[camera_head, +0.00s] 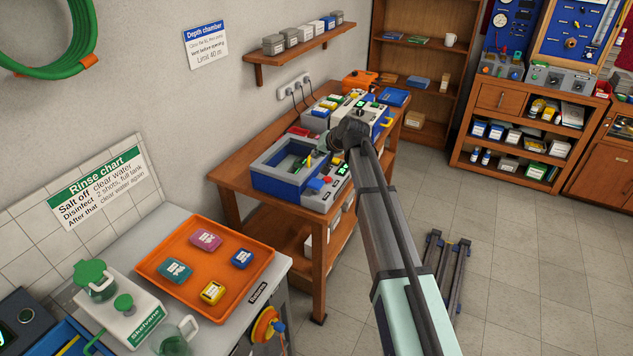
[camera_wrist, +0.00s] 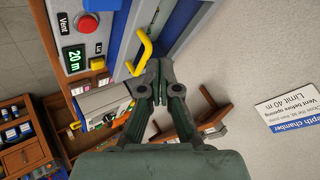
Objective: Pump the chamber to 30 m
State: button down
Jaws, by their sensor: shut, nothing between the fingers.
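The depth chamber (camera_head: 268,182) is a blue and grey box on the wooden bench. On its right side is a panel with a red button (camera_head: 328,181) and a small lit display (camera_head: 341,170). In the wrist view the display (camera_wrist: 74,60) reads 20 m. Beside it are the red button (camera_wrist: 86,24) labelled Vent and a yellow button (camera_wrist: 97,63) with a partly cut-off label. A yellow bar handle (camera_wrist: 141,52) stands near my fingertips. My gripper (camera_wrist: 158,68) is shut and empty beside this handle; I cannot tell whether they touch. In the head view my gripper (camera_head: 329,143) is over the chamber's back right.
A wall sign (camera_head: 205,45) reads Depth chamber, Limit 40 m. Another device with a yellow handle (camera_head: 387,121) stands behind the chamber. An orange tray (camera_head: 182,293) with several coloured blocks is at the front left.

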aim_at(316, 182)
jog(key=shift+f, duration=0.15)
jog(key=shift+f+b, duration=2.05)
jog(key=shift+f, duration=2.2)
jog(key=shift+f, duration=0.15)
jog(key=shift+f+b, duration=0.25)
jog(key=shift+b, duration=0.05)
jog(key=shift+f+b, duration=0.85)
jog(key=shift+f, duration=0.45)
jog(key=shift+r+p, duration=0.65)
jog(key=shift+r, duration=1.05)
jog(key=shift+r+p, duration=1)
jog(key=shift+r, duration=1.5)
